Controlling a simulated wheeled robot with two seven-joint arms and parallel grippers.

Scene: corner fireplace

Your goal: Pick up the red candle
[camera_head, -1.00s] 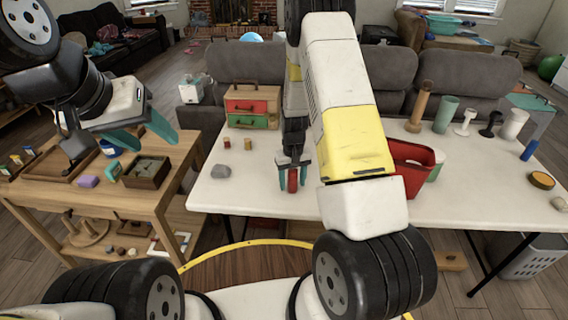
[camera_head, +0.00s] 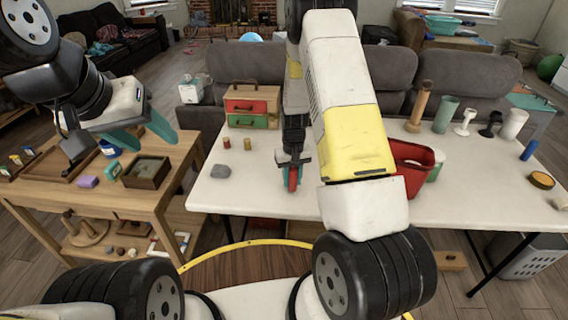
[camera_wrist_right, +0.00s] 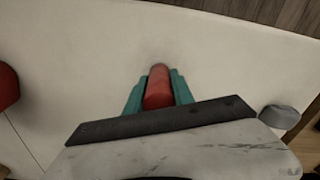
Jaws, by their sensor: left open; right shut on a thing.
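The red candle (camera_head: 293,180) is at the white table, between the teal fingers of my right gripper (camera_head: 291,172). In the right wrist view the red candle (camera_wrist_right: 158,88) sits between both teal fingers of the right gripper (camera_wrist_right: 158,90), which are closed against its sides. I cannot tell whether its base touches the table. My left gripper (camera_head: 146,136) is open and empty above the wooden side table at the left.
The white table (camera_head: 250,195) bears a small drawer box (camera_head: 252,105), a grey stone (camera_head: 220,171), a red container (camera_head: 412,168) and several upright items at the right. The wooden side table (camera_head: 150,190) holds boxes and trays. The table's front left is clear.

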